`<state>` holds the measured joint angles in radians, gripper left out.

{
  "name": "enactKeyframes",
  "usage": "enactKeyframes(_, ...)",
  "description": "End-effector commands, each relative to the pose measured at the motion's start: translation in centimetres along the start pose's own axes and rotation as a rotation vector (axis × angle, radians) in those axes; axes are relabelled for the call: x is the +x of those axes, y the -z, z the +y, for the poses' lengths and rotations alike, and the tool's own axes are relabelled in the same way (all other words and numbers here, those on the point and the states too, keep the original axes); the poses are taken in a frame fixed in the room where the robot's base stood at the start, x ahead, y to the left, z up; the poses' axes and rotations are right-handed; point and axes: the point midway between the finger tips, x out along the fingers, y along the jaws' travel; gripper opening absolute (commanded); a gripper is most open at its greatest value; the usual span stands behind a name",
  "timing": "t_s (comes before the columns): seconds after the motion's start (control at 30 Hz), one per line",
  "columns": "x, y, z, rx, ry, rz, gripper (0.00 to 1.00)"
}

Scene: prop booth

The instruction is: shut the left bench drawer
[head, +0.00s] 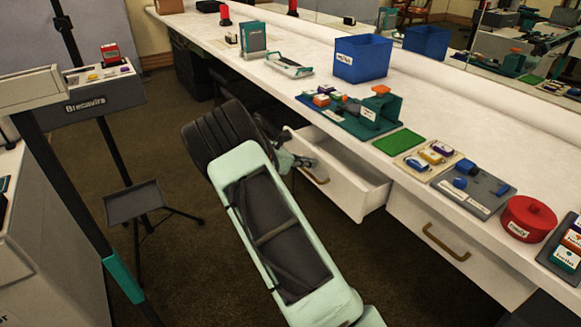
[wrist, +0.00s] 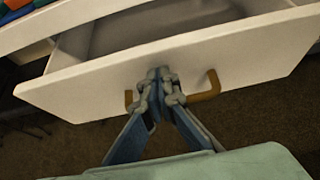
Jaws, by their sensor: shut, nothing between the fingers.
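The left bench drawer (head: 335,185) is white with a brass handle and stands pulled out from under the bench. In the wrist view its white front (wrist: 230,58) crosses the picture, and part of its inside shows behind the top edge. The brass handle (wrist: 208,88) shows on both sides of my gripper (wrist: 160,80). My gripper is shut and empty, its fingertips at the drawer front by the handle; I cannot tell if they touch. In the head view my gripper (head: 300,161) is partly hidden by my arm, left of the drawer front.
The right drawer (head: 445,245) is shut. The white bench top (head: 330,90) holds a blue bin (head: 362,59), a green tool fixture (head: 375,112), a green mat (head: 400,142) and a red pot (head: 528,218). A tripod stand (head: 140,203) stands on the carpet at left.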

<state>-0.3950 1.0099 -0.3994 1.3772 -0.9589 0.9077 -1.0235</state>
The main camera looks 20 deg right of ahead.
Motion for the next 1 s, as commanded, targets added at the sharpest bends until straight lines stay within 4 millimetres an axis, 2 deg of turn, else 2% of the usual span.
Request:
enactKeyframes(0.03, 1.3, -1.0, -0.2, 0.003, 0.006, -0.002, 0.0)
enactKeyframes(0.2, 4.9, -3.0, -0.1, 0.003, 0.004, -0.002, 0.0)
enactKeyframes(0.5, 9.2, -5.3, -0.1, 0.001, 0.002, -0.001, 0.0)
enactKeyframes(0.7, 10.3, -6.0, 0.0, 0.0, 0.0, -0.001, 0.0)
enactKeyframes(1.0, 10.7, -6.3, 0.0, 0.0, -0.001, -0.004, 0.0)
